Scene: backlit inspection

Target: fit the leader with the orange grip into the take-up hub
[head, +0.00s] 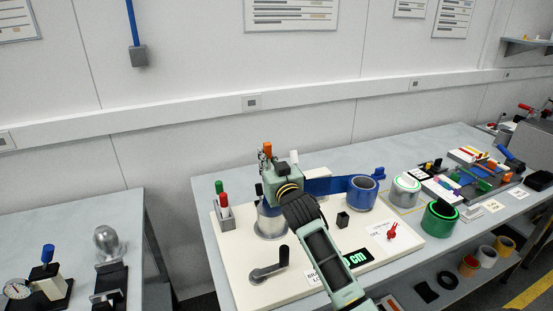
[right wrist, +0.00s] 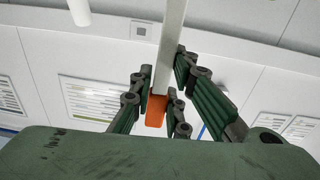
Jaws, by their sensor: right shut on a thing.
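My right gripper (head: 267,153) is raised above the back left of the cream board, fingers pointing up. In the right wrist view its fingers (right wrist: 157,103) are shut on the leader's orange grip (right wrist: 156,111), and a pale strip (right wrist: 170,45) runs away from it. The orange grip also shows at the fingertips in the head view (head: 267,147). A grey metal cylinder (head: 271,228), seemingly the take-up hub, stands on the board below, partly hidden by my right wrist. A blue band (head: 335,185) runs from a blue roll (head: 362,195) towards it. My left gripper is out of view.
A holder (head: 224,219) with green and red grips stands left of the cylinder. A crank (head: 268,270), a black block (head: 342,219) and a red clip-like piece (head: 392,232) are on the cream board (head: 236,262). White and green rolls stand right. A gap separates the left table.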

